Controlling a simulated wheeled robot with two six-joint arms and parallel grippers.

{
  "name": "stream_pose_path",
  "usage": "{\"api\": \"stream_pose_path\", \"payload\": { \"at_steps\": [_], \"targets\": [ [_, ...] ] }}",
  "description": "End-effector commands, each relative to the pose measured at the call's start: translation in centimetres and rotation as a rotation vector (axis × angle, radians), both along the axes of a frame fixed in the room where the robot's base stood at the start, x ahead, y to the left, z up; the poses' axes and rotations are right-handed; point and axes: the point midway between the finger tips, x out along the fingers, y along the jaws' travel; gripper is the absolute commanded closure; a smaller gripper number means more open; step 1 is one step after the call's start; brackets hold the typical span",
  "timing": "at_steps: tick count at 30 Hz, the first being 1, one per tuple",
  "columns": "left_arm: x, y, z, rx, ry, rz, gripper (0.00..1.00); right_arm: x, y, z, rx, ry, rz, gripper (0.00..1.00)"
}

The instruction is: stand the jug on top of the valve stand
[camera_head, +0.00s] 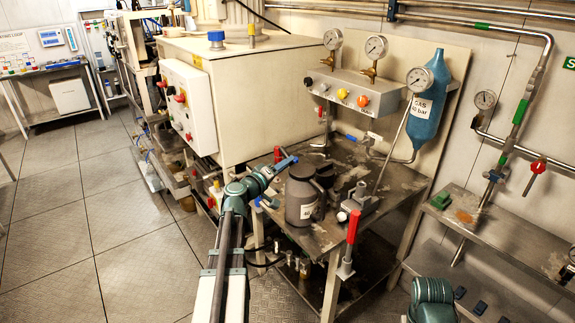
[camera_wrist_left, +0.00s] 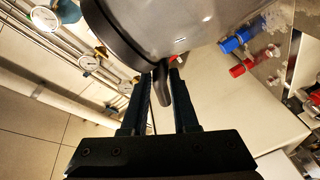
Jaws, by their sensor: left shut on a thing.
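The jug (camera_head: 300,206) is grey with a dark top and a pale label, and looks upright at the metal bench; I cannot tell if its base touches. My left gripper (camera_head: 287,164) reaches it from the left. In the left wrist view the two fingers (camera_wrist_left: 157,85) are shut on the handle of the jug (camera_wrist_left: 190,22). A low grey metal block with fittings (camera_head: 362,204) is just right of the jug, perhaps the valve stand; I cannot be sure. My right arm shows at lower right, its gripper out of view.
Behind the jug is a valve box (camera_head: 345,90) with coloured knobs, gauges and a blue gas bottle (camera_head: 424,105). A red-handled lever (camera_head: 352,228) rises at the bench's front edge. A big cream cabinet (camera_head: 235,70) stands behind left. A shelf (camera_head: 515,235) is at right.

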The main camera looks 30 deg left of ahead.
Motion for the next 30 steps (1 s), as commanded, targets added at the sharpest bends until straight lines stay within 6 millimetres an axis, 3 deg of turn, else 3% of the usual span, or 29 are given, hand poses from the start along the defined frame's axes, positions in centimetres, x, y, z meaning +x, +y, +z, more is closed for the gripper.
{"api": "stream_pose_path", "payload": {
  "at_steps": [8,9,14,24,30],
  "targets": [
    [0.0,0.0,0.0,-0.005,-0.002,0.000,1.00,0.0,0.0,0.0,0.000,0.000,0.000,1.00],
    [0.0,0.0,-0.1,0.002,0.000,-0.001,0.71,0.0,0.0,-0.1,0.000,0.000,0.000,1.00],
    [0.0,0.0,0.0,0.002,0.000,-0.001,0.43,0.0,0.0,0.0,0.000,0.000,0.000,1.00],
    [0.0,0.0,0.3,0.002,0.000,-0.001,0.43,0.0,0.0,0.3,0.000,0.000,0.000,1.00],
    [-3.3,0.1,0.2,0.001,0.001,0.003,0.43,0.0,0.0,0.2,0.000,0.000,0.000,1.00]
  ]
}}
